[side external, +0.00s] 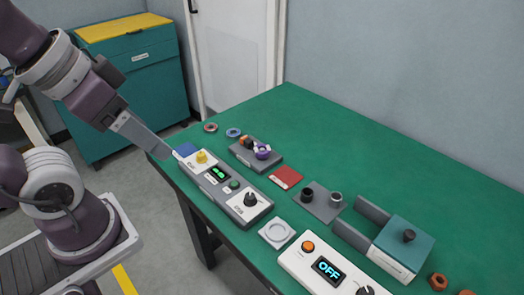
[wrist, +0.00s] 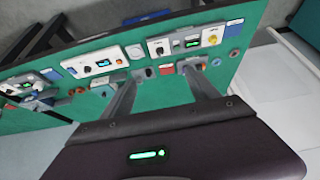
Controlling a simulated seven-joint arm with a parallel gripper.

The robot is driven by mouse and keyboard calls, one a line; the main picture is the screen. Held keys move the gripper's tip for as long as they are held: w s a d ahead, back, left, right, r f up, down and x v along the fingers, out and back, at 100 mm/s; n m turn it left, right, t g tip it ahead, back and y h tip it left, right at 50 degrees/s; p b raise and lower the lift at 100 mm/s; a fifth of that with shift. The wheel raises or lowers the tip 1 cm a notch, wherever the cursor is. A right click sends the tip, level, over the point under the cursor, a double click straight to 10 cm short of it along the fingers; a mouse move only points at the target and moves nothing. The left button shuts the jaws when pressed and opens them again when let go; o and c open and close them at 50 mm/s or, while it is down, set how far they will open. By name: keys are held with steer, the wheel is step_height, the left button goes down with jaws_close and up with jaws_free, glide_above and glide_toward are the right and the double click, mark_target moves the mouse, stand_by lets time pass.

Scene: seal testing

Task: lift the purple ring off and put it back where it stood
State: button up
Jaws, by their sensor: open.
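The purple ring (side external: 263,152) sits on the right part of a small dark grey block (side external: 246,158) on the green table, in the side external view. White parts stand beside it and an orange-brown and black part is to its left on the same block. My gripper (side external: 163,151) is to the left of the block, near the table's left edge, and apart from the ring. In the wrist view my gripper (wrist: 160,74) has its two fingers spread with nothing held between them. I cannot make out the ring clearly there.
A control box with a yellow button (side external: 201,157) lies between my gripper and the block. Behind the block lie two small rings (side external: 233,132). A red pad (side external: 286,177), a grey plate with two cylinders and a teal-topped fixture (side external: 405,245) stand to the right. The table's back is clear.

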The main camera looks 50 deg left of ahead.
steer(key=n+g, duration=0.6)
steer(key=n, duration=1)
glide_above(262, 149)
step_height(262, 149, down, 22)
steer(key=shift+w+a+r, duration=0.1)
steer(key=shift+r, duration=0.1)
steer(key=shift+n, duration=0.3)
step_height(262, 149, down, 7)
steer(key=shift+r, duration=0.15)
steer(key=shift+f, duration=0.4)
jaws_close()
